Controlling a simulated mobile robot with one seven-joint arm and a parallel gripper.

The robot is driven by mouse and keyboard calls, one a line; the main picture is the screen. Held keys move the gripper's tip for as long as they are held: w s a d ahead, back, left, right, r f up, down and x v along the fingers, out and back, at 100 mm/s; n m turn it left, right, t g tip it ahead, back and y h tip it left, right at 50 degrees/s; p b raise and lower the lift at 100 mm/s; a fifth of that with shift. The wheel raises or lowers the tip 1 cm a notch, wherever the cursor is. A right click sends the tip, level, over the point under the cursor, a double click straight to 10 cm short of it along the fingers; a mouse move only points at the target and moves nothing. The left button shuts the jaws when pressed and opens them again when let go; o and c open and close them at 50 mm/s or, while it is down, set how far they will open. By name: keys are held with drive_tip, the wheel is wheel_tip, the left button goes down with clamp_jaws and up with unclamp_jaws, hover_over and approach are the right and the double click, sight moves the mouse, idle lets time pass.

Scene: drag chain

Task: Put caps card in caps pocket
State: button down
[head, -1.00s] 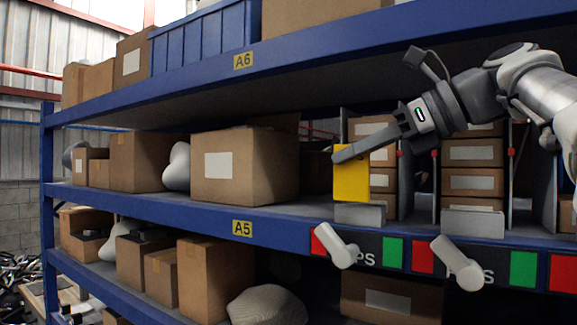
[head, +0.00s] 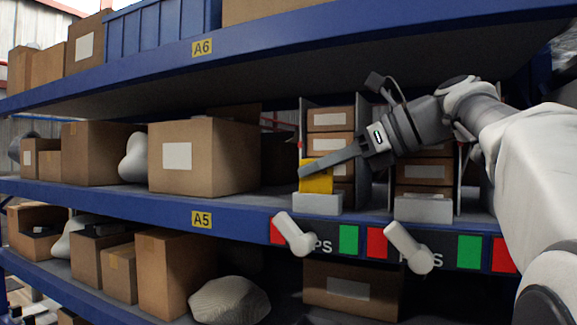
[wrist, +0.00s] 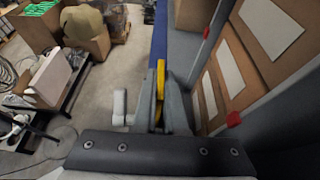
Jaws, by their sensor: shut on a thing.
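The yellow caps card (head: 318,183) is upright in front of the left column of boxes on the middle shelf. My gripper (head: 304,171) is shut on it; one finger crosses its face. In the wrist view the card (wrist: 160,78) shows as a thin yellow edge between the fingers (wrist: 161,98). The grey caps pocket (head: 318,204) stands at the shelf's front edge, directly below the card. The card's lower edge meets the pocket's top rim and seems to be behind its front wall. How deep it sits is hidden.
A second grey pocket (head: 423,209) stands to the right, before another box column (head: 424,172). White knobs (head: 294,234) stick out below the shelf edge. Grey dividers flank the columns. A large carton (head: 204,158) stands to the left, with the upper shelf (head: 290,62) above.

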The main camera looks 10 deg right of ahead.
drive_tip(key=c, duration=1)
unclamp_jaws()
drive_tip(key=shift+r, duration=0.15)
drive_tip(key=p+v, duration=0.2)
drive_tip(key=v, duration=1)
drive_tip(key=shift+s, duration=0.1)
